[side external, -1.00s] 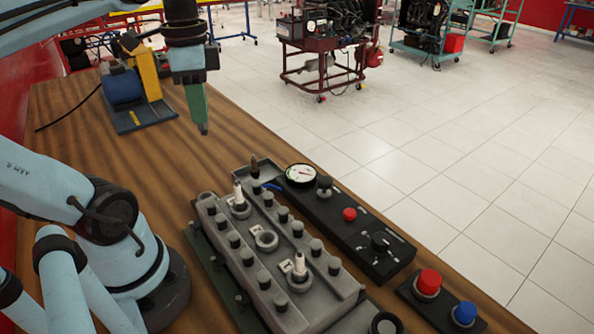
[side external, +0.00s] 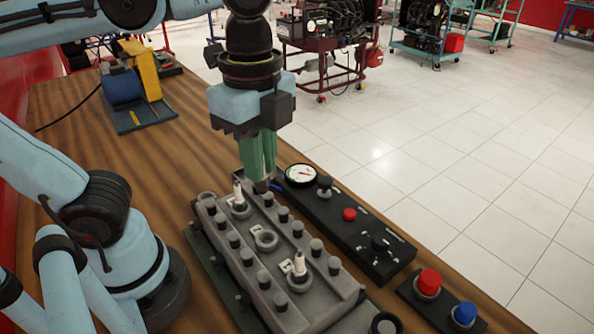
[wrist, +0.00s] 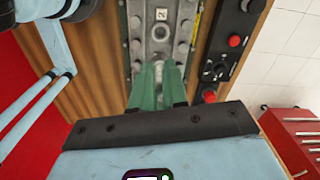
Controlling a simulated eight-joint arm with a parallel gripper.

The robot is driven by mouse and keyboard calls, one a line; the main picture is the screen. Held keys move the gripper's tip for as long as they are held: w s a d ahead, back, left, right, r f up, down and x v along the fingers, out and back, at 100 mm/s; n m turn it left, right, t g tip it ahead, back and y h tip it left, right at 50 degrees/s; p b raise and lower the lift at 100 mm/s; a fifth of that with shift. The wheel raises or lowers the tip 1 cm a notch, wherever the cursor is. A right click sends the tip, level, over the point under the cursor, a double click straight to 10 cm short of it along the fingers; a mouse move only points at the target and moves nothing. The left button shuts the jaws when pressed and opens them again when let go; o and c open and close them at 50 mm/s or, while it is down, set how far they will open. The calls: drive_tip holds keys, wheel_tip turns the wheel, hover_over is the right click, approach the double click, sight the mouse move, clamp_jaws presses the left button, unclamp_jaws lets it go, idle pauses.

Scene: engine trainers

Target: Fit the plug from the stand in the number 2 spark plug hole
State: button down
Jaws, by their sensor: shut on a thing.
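My gripper (side external: 262,178) has its green fingers shut on the dark plug (side external: 262,186), whose tip shows just below them. It is at the far end of the grey engine head (side external: 286,289), where the stand is mostly hidden behind the fingers. I cannot tell whether the plug is clear of the stand. My fingers (wrist: 158,88) reach over the head there and hide the plug.
White plugs stand upright in the holes on either side, one far (side external: 239,198) and one near (side external: 300,265). A black panel (side external: 350,228) with gauge and knobs lies alongside. Red and blue buttons (side external: 438,300) are at the front right.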

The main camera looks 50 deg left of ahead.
drive_tip(key=shift+a+f, duration=0.1)
drive_tip(key=shift+f, duration=4.8)
drive_tip(key=shift+f, duration=0.9)
drive_tip(key=c, duration=0.7)
unclamp_jaws()
drive_tip(key=shift+r, duration=3.5)
drive_tip(key=w+a+n+t, duration=0.1)
drive_tip(key=n, duration=0.1)
drive_tip(key=w+a+f+n+t, duration=0.1)
drive_tip(key=w+n, duration=0.1)
drive_tip(key=w+a+n+t, duration=0.1)
drive_tip(key=n, duration=0.1)
drive_tip(key=shift+w+f+h, duration=0.3)
drive_tip(key=shift+f, duration=0.1)
drive_tip(key=shift+w+a+f+n+t, duration=0.3)
drive_tip(key=shift+w+a+n+t, duration=0.5)
drive_tip(key=shift+n, duration=0.75)
drive_tip(key=shift+w+a+f+n+t, duration=0.3)
drive_tip(key=shift+w+a+n+t, duration=0.45)
drive_tip(key=shift+n, duration=0.75)
drive_tip(key=shift+w+a+f+n+t, duration=0.3)
drive_tip(key=shift+w+a+n+t, duration=0.2)
drive_tip(key=shift+a+n, duration=0.75)
